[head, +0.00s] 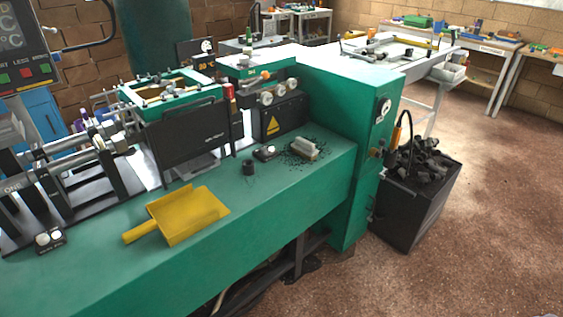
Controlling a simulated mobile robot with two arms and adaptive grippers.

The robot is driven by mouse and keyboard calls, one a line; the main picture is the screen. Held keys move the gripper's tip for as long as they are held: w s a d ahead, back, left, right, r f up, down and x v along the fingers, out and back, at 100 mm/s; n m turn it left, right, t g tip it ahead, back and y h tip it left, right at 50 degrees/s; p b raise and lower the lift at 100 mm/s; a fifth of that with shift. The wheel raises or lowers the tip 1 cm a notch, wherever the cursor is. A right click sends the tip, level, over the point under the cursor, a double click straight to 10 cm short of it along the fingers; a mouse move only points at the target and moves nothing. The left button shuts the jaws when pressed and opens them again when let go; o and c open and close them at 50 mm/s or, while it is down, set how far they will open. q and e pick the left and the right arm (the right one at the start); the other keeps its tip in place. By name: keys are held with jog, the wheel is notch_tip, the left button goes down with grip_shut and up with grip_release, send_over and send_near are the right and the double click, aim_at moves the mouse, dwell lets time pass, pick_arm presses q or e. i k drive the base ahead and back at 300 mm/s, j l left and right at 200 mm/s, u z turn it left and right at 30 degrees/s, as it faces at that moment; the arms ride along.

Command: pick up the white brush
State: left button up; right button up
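The white brush (304,149) lies on the green machine bench, toward its right end. Dark crumbs are scattered around and beside it. It looks pale, with a greyish lower part; its fine detail is too small to tell. Neither of my grippers shows in the head view.
A yellow dustpan (187,215) lies on the green bench (95,264). A small black cylinder (248,167) and a small dark block (264,153) sit left of the brush. A black bin (415,200) of dark chunks stands right of the machine. Brown floor is clear at right.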

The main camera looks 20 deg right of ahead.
aim_at(301, 147)
jog(key=i+l, duration=1)
jog(key=l+z, duration=0.05)
jog(key=l, duration=0.1)
